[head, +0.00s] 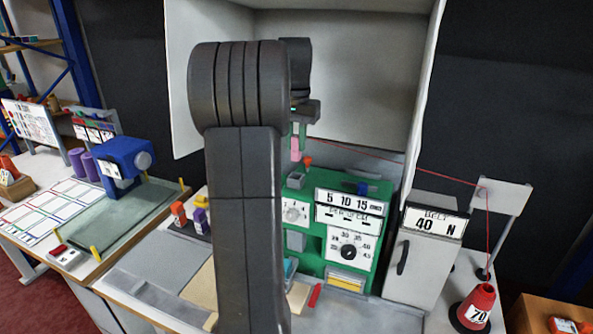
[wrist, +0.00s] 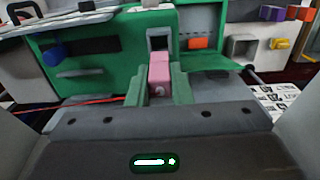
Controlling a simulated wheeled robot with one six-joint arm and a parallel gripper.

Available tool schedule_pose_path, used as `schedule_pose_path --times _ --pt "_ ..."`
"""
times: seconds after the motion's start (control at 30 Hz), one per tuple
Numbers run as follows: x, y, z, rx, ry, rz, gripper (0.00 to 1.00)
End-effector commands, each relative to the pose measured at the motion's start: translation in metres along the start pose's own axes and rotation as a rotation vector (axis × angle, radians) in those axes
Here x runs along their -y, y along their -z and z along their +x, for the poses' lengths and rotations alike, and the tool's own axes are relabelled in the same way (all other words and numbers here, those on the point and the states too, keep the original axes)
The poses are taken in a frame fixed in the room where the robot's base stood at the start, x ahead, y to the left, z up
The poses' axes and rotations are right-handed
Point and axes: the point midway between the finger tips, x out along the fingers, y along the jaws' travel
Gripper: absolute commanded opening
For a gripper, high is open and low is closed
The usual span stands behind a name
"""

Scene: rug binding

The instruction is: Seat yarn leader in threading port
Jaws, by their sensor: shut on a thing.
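My gripper (head: 297,133) is in front of the upper part of the green machine (head: 322,240), below the dark wrist. Its green fingers are shut on the pink yarn leader (head: 296,148), which hangs down from them. In the wrist view the pink leader (wrist: 159,75) sits between both fingers. A grey-framed square opening (wrist: 160,34) shows just beyond its far end; it may be the threading port. The leader appears in line with the opening, but I cannot tell whether they touch. Red yarn (head: 389,158) runs from near the gripper to the right.
The yarn passes a grey post plate (head: 503,194) and drops to a red cone (head: 475,305) marked 70. A grey box labelled BELT (head: 425,255) stands right of the machine. A blue device (head: 125,160) is at left. My arm hides part of the bench.

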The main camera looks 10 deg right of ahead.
Motion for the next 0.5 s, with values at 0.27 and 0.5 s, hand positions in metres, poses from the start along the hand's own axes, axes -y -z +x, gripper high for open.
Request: schedule_pose_path --times 0.27,0.5 --pt "0.0 0.0 0.04 0.001 0.0 0.0 0.0" --pt "0.0 -0.001 0.071 0.002 -0.001 0.0 0.0"
